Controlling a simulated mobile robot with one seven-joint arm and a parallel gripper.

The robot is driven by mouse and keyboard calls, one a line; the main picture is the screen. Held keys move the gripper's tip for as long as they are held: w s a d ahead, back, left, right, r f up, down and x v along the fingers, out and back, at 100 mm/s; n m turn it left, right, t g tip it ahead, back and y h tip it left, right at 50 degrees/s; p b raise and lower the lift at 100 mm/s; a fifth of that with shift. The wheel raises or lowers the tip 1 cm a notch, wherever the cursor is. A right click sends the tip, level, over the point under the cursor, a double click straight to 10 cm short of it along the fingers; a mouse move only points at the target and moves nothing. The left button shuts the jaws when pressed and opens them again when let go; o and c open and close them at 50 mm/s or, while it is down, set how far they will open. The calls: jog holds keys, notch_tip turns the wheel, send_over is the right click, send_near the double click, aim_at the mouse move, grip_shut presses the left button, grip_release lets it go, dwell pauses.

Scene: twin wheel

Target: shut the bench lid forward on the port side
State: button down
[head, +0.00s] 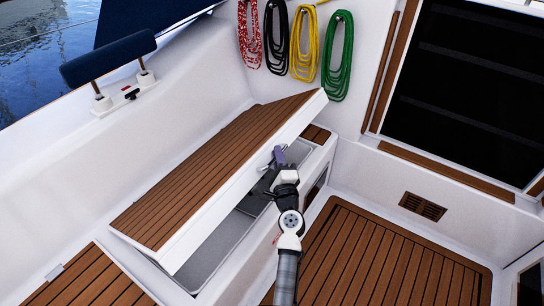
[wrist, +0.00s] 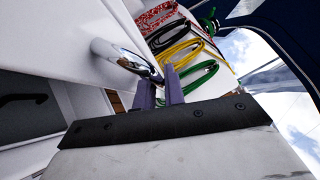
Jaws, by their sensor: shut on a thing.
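The bench lid (head: 215,165), teak slats with a white edge, stands partly raised and tilted over the open locker (head: 230,240) in the head view. A shiny metal handle (head: 266,167) sits on its front edge; in the wrist view the handle (wrist: 128,60) curves out from the white lid face (wrist: 80,25). My gripper (head: 278,155) is at this handle. In the wrist view its purple fingers (wrist: 160,92) are shut on the end of the handle. The fingertips partly hide the place of contact.
Red, black, yellow and green rope coils (head: 338,57) hang on the white wall behind the lid. A teak seat (head: 90,278) lies at the lower left, a blue-padded rail (head: 108,58) at the upper left. The slatted floor (head: 375,255) to the right is clear.

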jog(key=f+b, duration=0.1)
jog(key=d+f+b, duration=0.1)
jog(key=s+f+b, duration=0.1)
jog(key=f, duration=0.1)
jog(key=shift+d, duration=0.4)
jog(key=c, duration=1.8)
grip_release()
jog(key=shift+o, duration=0.2)
notch_tip(320, 180, up, 20)
jog(key=p, duration=0.9)
